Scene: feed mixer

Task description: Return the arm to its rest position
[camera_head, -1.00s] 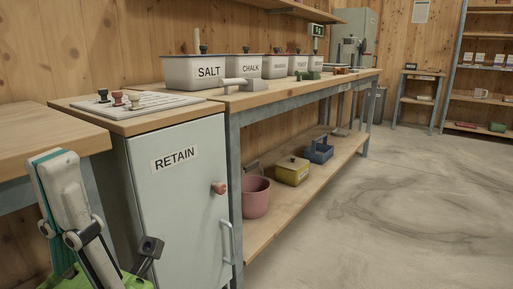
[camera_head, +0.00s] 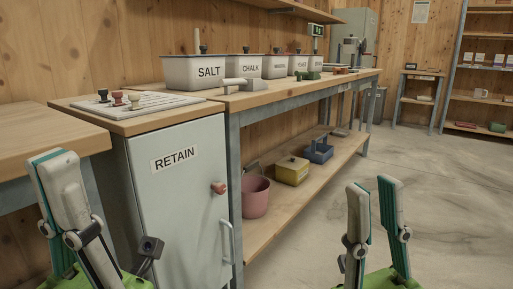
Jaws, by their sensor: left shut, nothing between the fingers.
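My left gripper (camera_head: 58,158) stands upright at the lower left, in front of the table and beside the grey RETAIN cabinet. Its pale fingers with teal pads are together and hold nothing. My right gripper (camera_head: 374,184) stands upright at the lower right, in front of the bare floor. Its two fingers are apart, with a narrow empty gap between the teal pads. Both grippers are clear of the bench objects. The rest of both arms is outside the view.
The RETAIN cabinet (camera_head: 182,220) has a red knob (camera_head: 218,188) and carries a board with several stamps (camera_head: 135,100). The bench behind holds bins, including SALT (camera_head: 205,72) and CHALK (camera_head: 248,68). A pink bucket (camera_head: 255,198) sits on the lower shelf. Floor at right is open.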

